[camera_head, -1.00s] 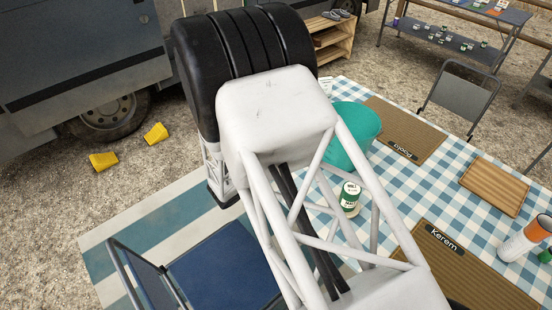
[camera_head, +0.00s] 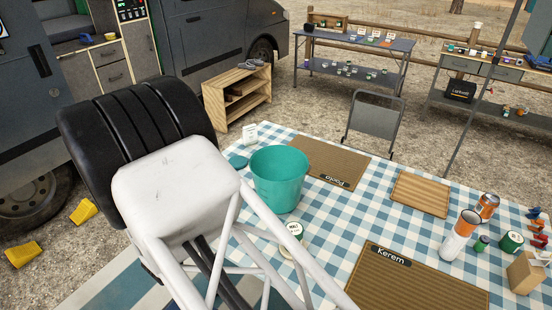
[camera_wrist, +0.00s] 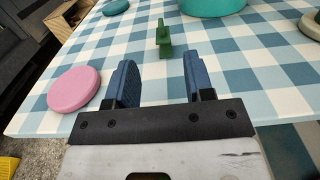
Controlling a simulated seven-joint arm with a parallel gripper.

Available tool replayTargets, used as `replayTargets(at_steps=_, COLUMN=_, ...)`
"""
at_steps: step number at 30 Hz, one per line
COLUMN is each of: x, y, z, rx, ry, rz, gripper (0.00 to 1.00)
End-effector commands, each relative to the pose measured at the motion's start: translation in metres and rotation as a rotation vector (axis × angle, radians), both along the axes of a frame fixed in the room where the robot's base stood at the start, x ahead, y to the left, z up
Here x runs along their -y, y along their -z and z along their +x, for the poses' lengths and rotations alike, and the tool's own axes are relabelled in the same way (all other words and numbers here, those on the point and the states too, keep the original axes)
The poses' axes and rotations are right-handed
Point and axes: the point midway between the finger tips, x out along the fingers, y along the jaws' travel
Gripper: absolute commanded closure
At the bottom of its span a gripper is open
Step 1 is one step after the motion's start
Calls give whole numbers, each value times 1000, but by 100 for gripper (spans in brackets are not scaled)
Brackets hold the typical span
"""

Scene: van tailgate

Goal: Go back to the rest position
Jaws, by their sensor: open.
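My gripper (camera_wrist: 160,85) shows in the wrist view with its two blue fingers apart and nothing between them. It is over the near edge of the table with the blue-and-white checked cloth (camera_wrist: 270,72). A small green object (camera_wrist: 163,45) stands on the cloth beyond the fingertips. A pink disc (camera_wrist: 74,88) lies to the left of the fingers. In the head view my white arm fills the lower left and hides the gripper.
A teal bucket (camera_head: 279,180) stands on the table, with a white-and-green can (camera_head: 294,232) near it. A folding chair (camera_head: 374,119) stands behind the table.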

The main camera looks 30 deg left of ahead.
Motion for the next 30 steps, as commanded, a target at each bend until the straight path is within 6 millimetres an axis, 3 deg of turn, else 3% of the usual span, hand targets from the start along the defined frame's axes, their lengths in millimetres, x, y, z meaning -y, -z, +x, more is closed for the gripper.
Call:
replayTargets(at_steps=8, x=1, y=-3, z=4, rx=-3, ry=6, rz=6, gripper=52)
replayTargets(at_steps=14, x=13, y=-28, z=30, rx=-23, ry=49, rz=52, gripper=52)
replayTargets(at_steps=20, x=42, y=-77, z=80, rx=-65, ry=137, rz=150, gripper=52)
replayTargets(at_steps=24, x=73, y=-118, z=120, rx=-96, ry=210, rz=239, gripper=52)
replayTargets(at_steps=30, x=123, y=-161, z=163, rx=-132, ry=322, rz=348, gripper=52)
